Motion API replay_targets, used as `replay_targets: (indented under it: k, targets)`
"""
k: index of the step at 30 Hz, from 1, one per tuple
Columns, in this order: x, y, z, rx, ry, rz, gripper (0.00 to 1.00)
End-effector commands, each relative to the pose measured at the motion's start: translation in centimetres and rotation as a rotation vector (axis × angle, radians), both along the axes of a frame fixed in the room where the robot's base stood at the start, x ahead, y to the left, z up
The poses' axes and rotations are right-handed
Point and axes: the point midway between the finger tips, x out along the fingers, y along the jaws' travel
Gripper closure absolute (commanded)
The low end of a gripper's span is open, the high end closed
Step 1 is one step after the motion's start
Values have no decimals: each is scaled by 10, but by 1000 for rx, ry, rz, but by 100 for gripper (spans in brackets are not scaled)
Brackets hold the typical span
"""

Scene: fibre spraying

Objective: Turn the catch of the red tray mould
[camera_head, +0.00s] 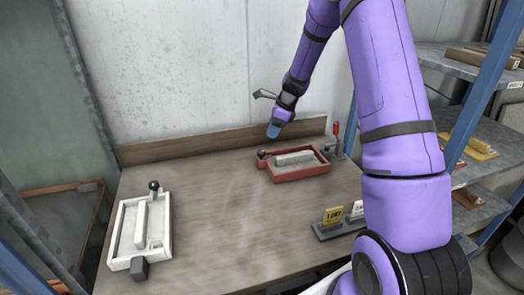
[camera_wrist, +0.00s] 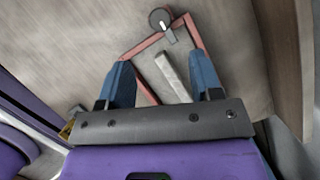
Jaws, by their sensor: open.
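The red tray mould (camera_head: 301,177) lies on the bench near its back edge, with a pale bar (camera_head: 294,158) inside. A dark round knob, seemingly its catch (camera_head: 262,154), sits at its left end. In the wrist view the catch (camera_wrist: 158,17) is a dark disc with a pale pointer, outside a corner of the red rim (camera_wrist: 143,46). My gripper (camera_head: 274,130) is above and behind the mould's left end, apart from it. The fingers and palm hide part of the mould.
A red-handled clamp or tool (camera_head: 336,131) stands by the mould's right end. A white tray mould (camera_head: 120,235) lies at left. Bare bench (camera_head: 215,215) lies between. A low back board (camera_head: 200,143) runs behind.

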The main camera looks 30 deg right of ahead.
Motion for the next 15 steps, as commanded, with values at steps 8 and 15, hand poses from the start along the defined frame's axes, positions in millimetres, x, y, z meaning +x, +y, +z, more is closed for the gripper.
replay_targets:
  k: [8,15]
  targets:
    - [6,10,-30,4,3,-1,41]
    - [15,23,-70,2,3,-1,41]
